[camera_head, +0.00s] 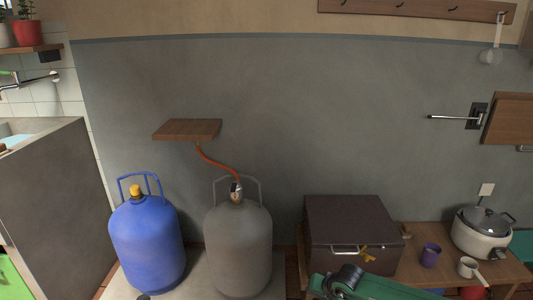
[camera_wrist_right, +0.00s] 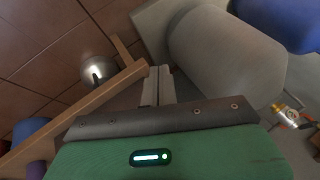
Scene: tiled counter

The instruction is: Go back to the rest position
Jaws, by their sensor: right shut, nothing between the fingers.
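My right gripper (camera_wrist_right: 159,72) shows in the right wrist view with its two grey fingers together and nothing between them. The fingers point past a wooden edge towards the floor, beside the grey gas cylinder (camera_wrist_right: 215,55). In the head view my green right arm (camera_head: 365,287) reaches in at the bottom edge, in front of the brown box; its fingers cannot be made out there. My left gripper is in neither view.
A blue cylinder (camera_head: 147,243) and a grey cylinder (camera_head: 238,250) stand left of the brown box (camera_head: 350,222). A small wooden shelf (camera_head: 187,129) juts from the wall.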

